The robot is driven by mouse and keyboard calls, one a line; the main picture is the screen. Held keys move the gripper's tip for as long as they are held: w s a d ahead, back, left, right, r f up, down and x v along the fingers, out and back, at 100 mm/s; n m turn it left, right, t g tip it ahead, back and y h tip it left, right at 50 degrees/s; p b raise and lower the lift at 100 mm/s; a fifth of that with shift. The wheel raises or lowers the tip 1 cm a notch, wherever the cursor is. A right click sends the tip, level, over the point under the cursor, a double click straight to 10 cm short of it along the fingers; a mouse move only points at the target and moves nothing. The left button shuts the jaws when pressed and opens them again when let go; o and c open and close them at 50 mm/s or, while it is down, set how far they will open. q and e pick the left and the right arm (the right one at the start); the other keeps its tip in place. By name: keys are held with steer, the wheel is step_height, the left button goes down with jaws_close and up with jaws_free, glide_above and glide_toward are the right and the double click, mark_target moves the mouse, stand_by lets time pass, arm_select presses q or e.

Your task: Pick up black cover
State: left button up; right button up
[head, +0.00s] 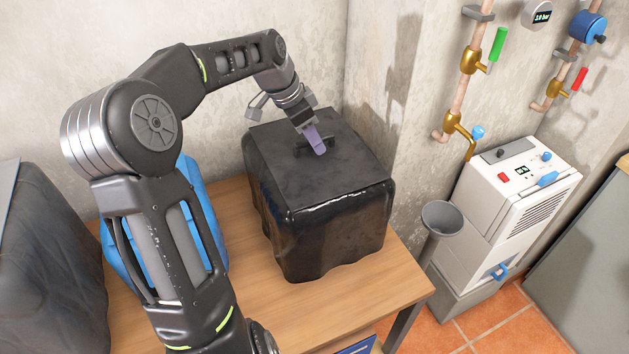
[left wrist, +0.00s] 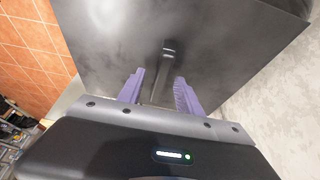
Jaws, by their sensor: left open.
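The black cover (head: 330,215) is a box-shaped, glossy black drape with a flat top, standing on the wooden table in the head view. A small dark handle (head: 322,143) sits on its top. My left gripper (head: 315,142) is over the top at the handle, with purple fingers. In the left wrist view the cover's top (left wrist: 115,45) fills the upper part, and the open fingers (left wrist: 159,88) stand on either side of the handle (left wrist: 169,58). Nothing is gripped. I cannot tell whether the fingers touch the handle. My right gripper is not in view.
The wooden table (head: 290,318) has bare room in front of the cover. A blue object (head: 196,200) stands behind my left arm, and another dark draped shape (head: 50,265) is at far left. A wall is close behind. A white machine (head: 508,205) and grey funnel (head: 441,217) stand at right.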

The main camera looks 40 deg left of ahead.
arm_select(q)
steer(key=shift+f, duration=0.25)
stand_by(0.4)
steer(key=shift+c, duration=0.5)
jaws_close()
stand_by(1.0)
